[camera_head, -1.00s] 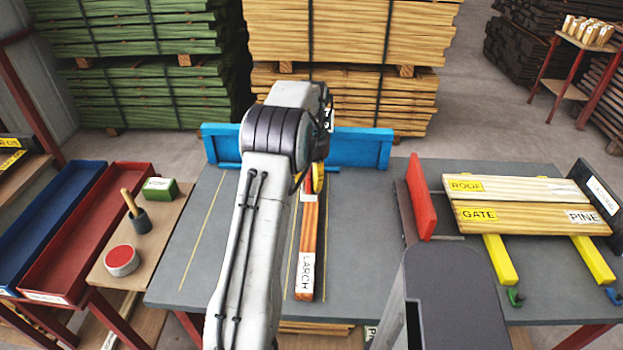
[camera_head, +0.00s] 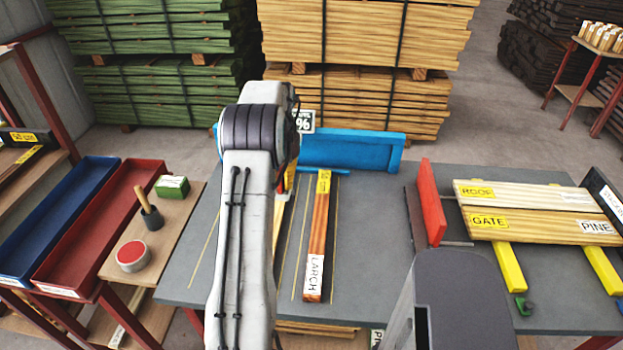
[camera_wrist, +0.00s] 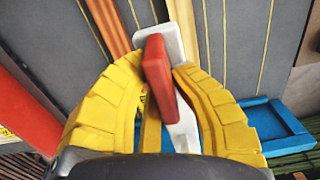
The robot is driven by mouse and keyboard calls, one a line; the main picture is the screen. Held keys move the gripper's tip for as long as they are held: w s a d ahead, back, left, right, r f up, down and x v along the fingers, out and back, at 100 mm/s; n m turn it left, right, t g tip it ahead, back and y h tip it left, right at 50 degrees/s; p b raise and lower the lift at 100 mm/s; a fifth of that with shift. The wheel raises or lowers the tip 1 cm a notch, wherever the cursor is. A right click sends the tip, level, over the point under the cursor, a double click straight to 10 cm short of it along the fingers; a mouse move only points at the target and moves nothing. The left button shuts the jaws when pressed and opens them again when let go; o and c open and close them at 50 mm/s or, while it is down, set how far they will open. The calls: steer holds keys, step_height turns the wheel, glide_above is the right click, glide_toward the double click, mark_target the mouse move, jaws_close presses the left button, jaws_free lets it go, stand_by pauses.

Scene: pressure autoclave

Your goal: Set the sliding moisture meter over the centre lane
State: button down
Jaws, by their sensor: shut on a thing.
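The moisture meter shows in the head view as a small white plate with a % sign (camera_head: 304,121), just right of my arm's end and in front of the blue fence. In the wrist view, my gripper (camera_wrist: 158,76) has its yellow fingers closed around the meter's red handle (camera_wrist: 158,66). A white part of the meter (camera_wrist: 180,36) extends beyond the handle. A reddish board marked LARCH (camera_head: 318,225) lies lengthwise between two yellow lines on the grey table (camera_head: 375,260). The meter is left of this board in the head view.
The blue fence (camera_head: 350,150) runs along the table's back edge. A red stop (camera_head: 430,203) stands to the right, beside boards marked ROOF and GATE. Red and blue trays (camera_head: 100,225) stand left.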

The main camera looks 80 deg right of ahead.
steer(key=w, duration=0.4)
steer(key=shift+a, duration=0.1)
steer(key=c, duration=1.1)
jaws_free()
steer(key=shift+o, duration=0.2)
step_height(320, 180, up, 12)
